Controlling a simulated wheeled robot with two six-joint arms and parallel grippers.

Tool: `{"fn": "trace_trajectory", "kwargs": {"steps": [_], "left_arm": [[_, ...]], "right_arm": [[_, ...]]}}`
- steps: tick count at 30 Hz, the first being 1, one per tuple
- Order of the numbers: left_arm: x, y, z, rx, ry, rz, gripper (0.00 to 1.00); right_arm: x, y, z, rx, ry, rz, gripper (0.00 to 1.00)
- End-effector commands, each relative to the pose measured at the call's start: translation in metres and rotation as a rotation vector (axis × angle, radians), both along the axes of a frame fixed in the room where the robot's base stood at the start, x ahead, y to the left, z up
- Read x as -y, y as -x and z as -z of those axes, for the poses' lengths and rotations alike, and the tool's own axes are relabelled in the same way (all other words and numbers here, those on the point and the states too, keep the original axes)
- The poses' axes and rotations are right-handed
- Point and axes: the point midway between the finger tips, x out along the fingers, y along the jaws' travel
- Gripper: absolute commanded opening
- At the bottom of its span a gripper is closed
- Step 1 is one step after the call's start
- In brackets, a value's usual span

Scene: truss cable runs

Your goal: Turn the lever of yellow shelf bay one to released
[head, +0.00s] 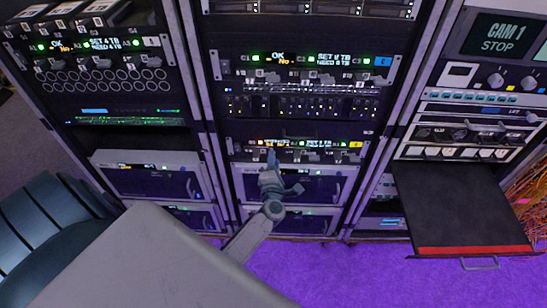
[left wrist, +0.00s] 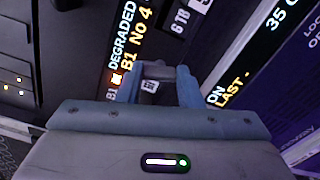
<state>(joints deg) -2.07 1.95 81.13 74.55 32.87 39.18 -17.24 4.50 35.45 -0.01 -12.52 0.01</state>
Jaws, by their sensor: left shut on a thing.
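The yellow shelf (head: 318,156) is the lower unit in the middle rack, with a yellow tag (head: 355,144) at its right end. My left gripper (head: 271,157) is up against its left part, at bay one. In the left wrist view the blue-grey fingers (left wrist: 160,85) are around a small grey lever (left wrist: 150,86) and shut on it. The bay display (left wrist: 128,45) beside it reads DEGRADED, B1 No 4, with an orange light. The gripper hides most of the lever in the head view. My right gripper is not in view.
A blue-tagged shelf (head: 300,66) with similar levers is above. Grey-framed units with handles (head: 290,186) are below. A black tray with a red edge (head: 475,249) juts out at the right. Purple floor (head: 350,280) lies in front.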

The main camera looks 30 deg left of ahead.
Motion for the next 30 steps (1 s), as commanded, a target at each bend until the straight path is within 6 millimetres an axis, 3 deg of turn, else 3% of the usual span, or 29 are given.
{"fn": "trace_trajectory", "kwargs": {"steps": [12, 30], "left_arm": [[0.001, 0.0, 0.0, -0.141, -0.227, 0.001, 0.1], [0.001, 0.0, 0.002, -0.18, -0.293, 0.0, 0.1]], "right_arm": [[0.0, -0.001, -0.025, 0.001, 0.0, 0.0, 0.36], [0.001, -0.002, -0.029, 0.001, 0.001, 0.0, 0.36]]}}
